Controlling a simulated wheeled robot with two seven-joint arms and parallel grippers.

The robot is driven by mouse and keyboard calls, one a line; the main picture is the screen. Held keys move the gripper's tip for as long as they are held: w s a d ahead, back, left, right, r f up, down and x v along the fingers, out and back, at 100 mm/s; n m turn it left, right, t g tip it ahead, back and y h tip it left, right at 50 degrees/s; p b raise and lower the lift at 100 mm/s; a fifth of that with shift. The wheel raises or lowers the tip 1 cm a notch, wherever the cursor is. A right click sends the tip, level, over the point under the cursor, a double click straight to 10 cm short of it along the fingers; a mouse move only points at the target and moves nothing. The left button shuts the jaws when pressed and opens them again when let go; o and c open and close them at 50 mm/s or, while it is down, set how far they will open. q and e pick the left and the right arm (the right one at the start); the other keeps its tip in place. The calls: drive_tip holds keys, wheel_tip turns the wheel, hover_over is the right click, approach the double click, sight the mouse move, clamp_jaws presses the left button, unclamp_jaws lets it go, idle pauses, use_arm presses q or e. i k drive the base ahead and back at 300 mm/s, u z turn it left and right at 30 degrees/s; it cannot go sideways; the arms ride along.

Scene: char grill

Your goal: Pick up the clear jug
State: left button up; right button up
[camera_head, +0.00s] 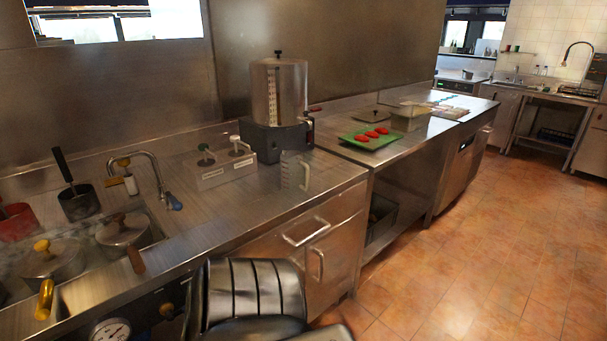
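The clear jug (291,172) stands upright on the steel counter, in front of the large steel dispenser and near the counter's front edge. It is see-through and faint, with its handle on the right side. Neither of my grippers shows in this view, so their state and place cannot be told.
The dispenser (279,91) stands behind the jug, and a small box with knobs (219,167) stands to its left. Lidded pots (124,231) sit in the left well. A green tray (368,138) with red items lies further right.

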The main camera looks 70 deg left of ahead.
sight(292, 164)
drive_tip(key=u, duration=0.6)
drive_tip(key=i, duration=0.85)
drive_tip(key=u, duration=0.85)
